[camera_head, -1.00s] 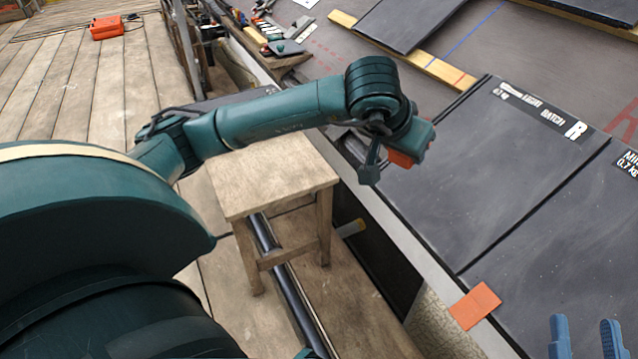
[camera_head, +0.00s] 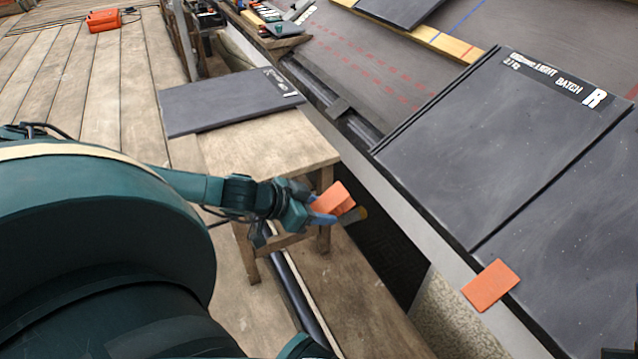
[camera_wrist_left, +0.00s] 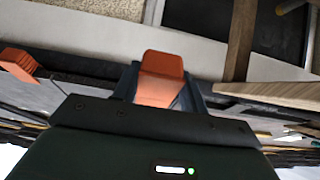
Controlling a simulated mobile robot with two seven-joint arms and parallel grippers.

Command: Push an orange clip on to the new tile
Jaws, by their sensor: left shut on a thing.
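My left gripper (camera_head: 318,204) is shut on an orange clip (camera_head: 335,199), low between the stool and the roof's lower edge, apart from the tiles. In the left wrist view the clip (camera_wrist_left: 160,75) sits between the two fingers. A dark tile (camera_head: 480,145) marked "BATCH R" lies on the roof, up and right of the gripper. Another dark tile (camera_head: 580,240) lies beside it on the right. A second orange clip (camera_head: 490,286) sits at the lower edge near their joint; an orange piece also shows in the left wrist view (camera_wrist_left: 17,65). My right gripper is out of view.
A wooden stool (camera_head: 275,150) stands left of the roof edge with a loose dark tile (camera_head: 225,100) on it. A pale board (camera_head: 445,240) runs along the roof edge above a dark gap. Tools (camera_head: 275,22) lie at the top. An orange case (camera_head: 103,20) is on the planks.

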